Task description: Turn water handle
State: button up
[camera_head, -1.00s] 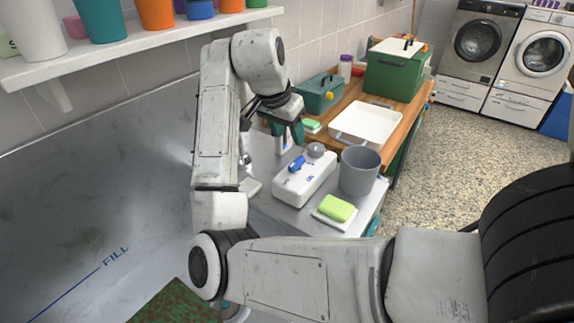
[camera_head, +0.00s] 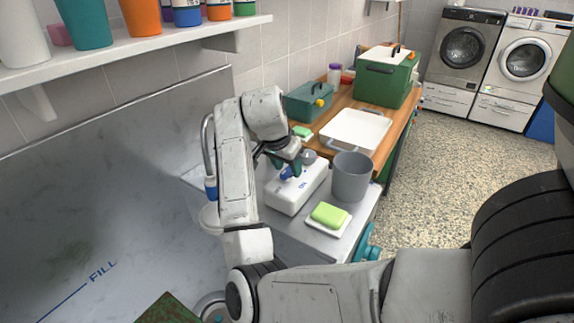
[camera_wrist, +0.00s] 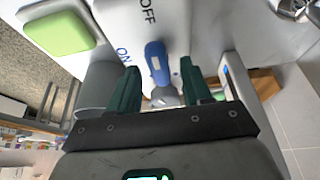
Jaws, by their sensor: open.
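The water handle (camera_head: 288,173) is a blue lever with a grey round knob (camera_head: 309,157) on a white box (camera_head: 297,192). In the wrist view the blue lever (camera_wrist: 157,62) lies between my fingers, and the box carries an "ON" mark beside the lever and "OFF" further up. My gripper (camera_head: 287,162) is open over the box, its dark green fingers either side of the lever. It also shows in the wrist view (camera_wrist: 160,66). I cannot tell whether either finger touches the lever. My gripper partly hides the handle in the head view.
A grey bucket (camera_head: 352,178) and a green soap on a white dish (camera_head: 330,216) stand right of the box. A white tray (camera_head: 355,130), a teal toolbox (camera_head: 309,101) and a green box (camera_head: 387,80) are behind. A shelf (camera_head: 130,38) hangs upper left.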

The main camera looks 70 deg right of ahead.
jog(key=shift+c, duration=0.4)
grip_shut()
jog(key=shift+r+n+p, duration=0.15)
jog(key=shift+n+p, duration=0.25)
jog(key=shift+p, duration=0.15)
jog(key=shift+s+r+n+t+p, duration=0.15)
jog(key=shift+n+t+p, duration=0.35)
jog(key=shift+n+p, duration=0.65)
jog(key=n+t+p, duration=0.1)
jog(key=n+p, duration=0.2)
jog(key=p, duration=0.1)
jog(key=shift+s+p, duration=0.1)
jog(key=shift+p, duration=0.2)
jog(key=n+t+p, duration=0.1)
jog(key=n+p, duration=0.2)
jog(key=p, duration=0.1)
jog(key=shift+n+y, duration=0.25)
jog(key=shift+y, duration=0.05)
jog(key=shift+d+f+n+t+p, duration=0.1)
jog(key=shift+f+n+t+p, duration=0.1)
jog(key=shift+n+t+p, duration=0.65)
jog(key=shift+f+n+p, duration=0.1)
jog(key=shift+n+p, duration=0.25)
jog(key=shift+n, duration=0.1)
